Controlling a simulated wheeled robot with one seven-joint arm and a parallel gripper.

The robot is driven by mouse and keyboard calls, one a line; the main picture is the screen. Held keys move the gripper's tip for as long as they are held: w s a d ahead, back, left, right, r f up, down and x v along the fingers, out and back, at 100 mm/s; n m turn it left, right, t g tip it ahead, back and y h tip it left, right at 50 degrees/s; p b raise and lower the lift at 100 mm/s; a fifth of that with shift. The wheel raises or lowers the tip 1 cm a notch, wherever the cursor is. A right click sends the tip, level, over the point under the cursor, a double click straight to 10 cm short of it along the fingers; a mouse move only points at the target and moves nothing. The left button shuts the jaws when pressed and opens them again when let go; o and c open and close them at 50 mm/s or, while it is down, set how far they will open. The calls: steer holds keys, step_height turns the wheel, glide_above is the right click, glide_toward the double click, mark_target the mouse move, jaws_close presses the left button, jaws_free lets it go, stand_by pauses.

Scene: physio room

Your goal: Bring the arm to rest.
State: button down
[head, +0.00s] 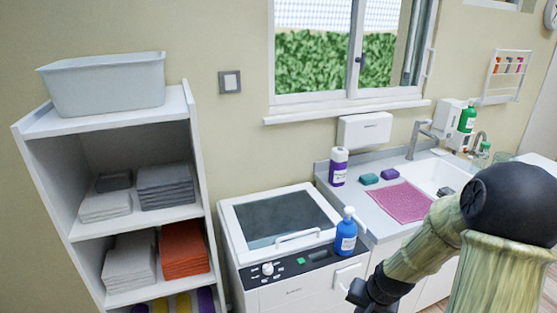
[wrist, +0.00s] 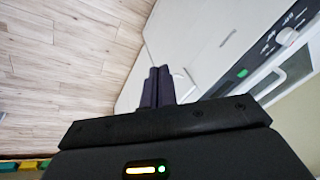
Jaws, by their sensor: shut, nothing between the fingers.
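In the head view my arm reaches in from the lower right, and my gripper (head: 362,294) is low in front of the white machine, near its right front corner. In the wrist view my gripper (wrist: 158,72) shows two dark fingers side by side, shut with nothing between them. Beyond the fingers are the wooden floor on the left and white fronts on the right.
A white machine (head: 320,282) with a lid carries a blue pump bottle (head: 346,238). A counter (head: 361,207) with a pink cloth (head: 403,201) and a sink is at right. A shelf unit (head: 70,232) with folded towels stands at left.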

steer(key=s+a+r+n+h+p, duration=0.1)
steer(key=s+a+r+n+p, duration=0.1)
steer(key=s+a+r+n, duration=0.3)
steer(key=s+r, duration=0.4)
steer(key=r, duration=0.3)
steer(key=shift+s+a+g, duration=0.25)
steer(key=shift+g, duration=0.05)
stand_by(1.2)
